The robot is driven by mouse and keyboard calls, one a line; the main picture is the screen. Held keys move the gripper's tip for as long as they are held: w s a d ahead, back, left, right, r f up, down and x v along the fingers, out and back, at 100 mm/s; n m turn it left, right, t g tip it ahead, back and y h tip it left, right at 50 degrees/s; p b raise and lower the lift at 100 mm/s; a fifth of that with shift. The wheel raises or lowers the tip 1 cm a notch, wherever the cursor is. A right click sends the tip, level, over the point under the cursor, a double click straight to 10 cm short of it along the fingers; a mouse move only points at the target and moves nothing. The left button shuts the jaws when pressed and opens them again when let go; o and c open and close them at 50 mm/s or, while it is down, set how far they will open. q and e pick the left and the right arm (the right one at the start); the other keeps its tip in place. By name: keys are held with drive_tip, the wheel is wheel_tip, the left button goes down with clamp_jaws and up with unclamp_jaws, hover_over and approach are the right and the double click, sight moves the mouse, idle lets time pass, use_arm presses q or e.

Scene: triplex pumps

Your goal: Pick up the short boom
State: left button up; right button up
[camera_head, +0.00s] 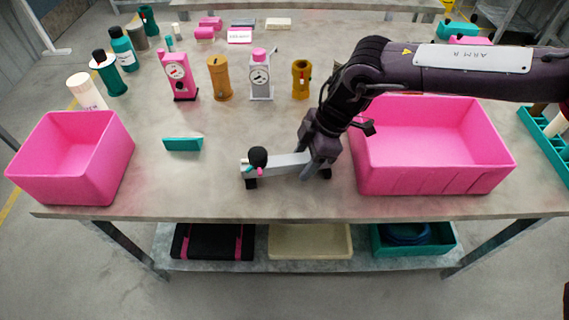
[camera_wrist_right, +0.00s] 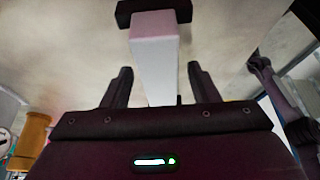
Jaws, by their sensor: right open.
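The short boom (camera_head: 283,163) is a light grey bar lying on the table near its front edge, with dark parts at its left end. In the right wrist view the boom (camera_wrist_right: 154,52) runs from a black crosspiece down between my fingers. My right gripper (camera_head: 320,168) is over the boom's right end and hides it in the head view. In the wrist view my right gripper (camera_wrist_right: 158,75) is open, with one finger on each side of the boom and gaps showing. Whether the fingers reach below its top cannot be told. My left gripper is out of view.
A large pink bin (camera_head: 435,175) stands close to the right of my gripper, and a smaller pink bin (camera_head: 70,170) at the left. A teal block (camera_head: 183,144) lies between. Pink, brown and grey pump-like units (camera_head: 180,75) stand behind. The table front is clear left of the boom.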

drive_tip(key=shift+c, duration=0.3)
clamp_jaws()
drive_tip(key=shift+r, duration=0.1)
drive_tip(key=shift+r, duration=0.1)
wheel_tip(320, 180, up, 10)
drive_tip(key=shift+f, duration=0.1)
drive_tip(key=shift+f, duration=0.1)
idle(0.4)
